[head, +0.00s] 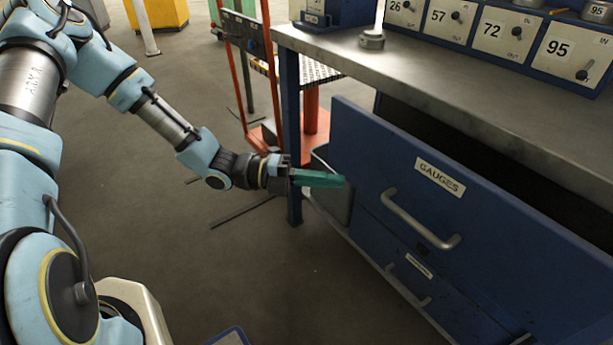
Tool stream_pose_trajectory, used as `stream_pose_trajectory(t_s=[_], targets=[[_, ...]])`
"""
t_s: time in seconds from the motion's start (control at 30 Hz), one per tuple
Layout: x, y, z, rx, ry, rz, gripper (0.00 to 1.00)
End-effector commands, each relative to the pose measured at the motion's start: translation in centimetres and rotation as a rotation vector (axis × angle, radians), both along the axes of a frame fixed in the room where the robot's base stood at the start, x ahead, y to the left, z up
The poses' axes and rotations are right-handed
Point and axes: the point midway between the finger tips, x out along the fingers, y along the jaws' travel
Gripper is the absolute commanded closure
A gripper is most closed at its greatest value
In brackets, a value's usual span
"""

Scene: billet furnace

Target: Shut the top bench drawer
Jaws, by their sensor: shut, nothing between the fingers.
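The top bench drawer (375,150) is blue, with a "GAUGES" label and a grey bar handle (420,221). It stands open, pulled out from under the grey bench top (465,92), with a dark gap behind its front. My gripper (342,181) has green fingers, which are shut and empty. It is at the left end of the drawer front, left of the handle. I cannot tell whether the fingertips touch the drawer front.
A lower blue drawer (385,236) with its own handle sits beneath. Numbered boxes (505,35) and a small metal weight (372,39) stand on the bench. An orange-framed cart (239,75) is beyond the bench's left leg. The floor (255,270) before the drawers is mostly clear.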

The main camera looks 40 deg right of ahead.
Motion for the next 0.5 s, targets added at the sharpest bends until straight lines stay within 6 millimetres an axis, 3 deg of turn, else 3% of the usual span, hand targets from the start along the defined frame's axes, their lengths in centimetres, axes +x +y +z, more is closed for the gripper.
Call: stream_pose_trajectory(t_s=[0.1, 0.3, 0.5], targets=[[-1.8, -1.6, 0.0, 0.0, 0.001, -0.003, 1.0], [-1.5, -4.4, -0.1, 0.001, -0.004, -0.001, 1.0], [-1.4, -5.4, -0.1, 0.002, -0.002, 0.001, 1.0]])
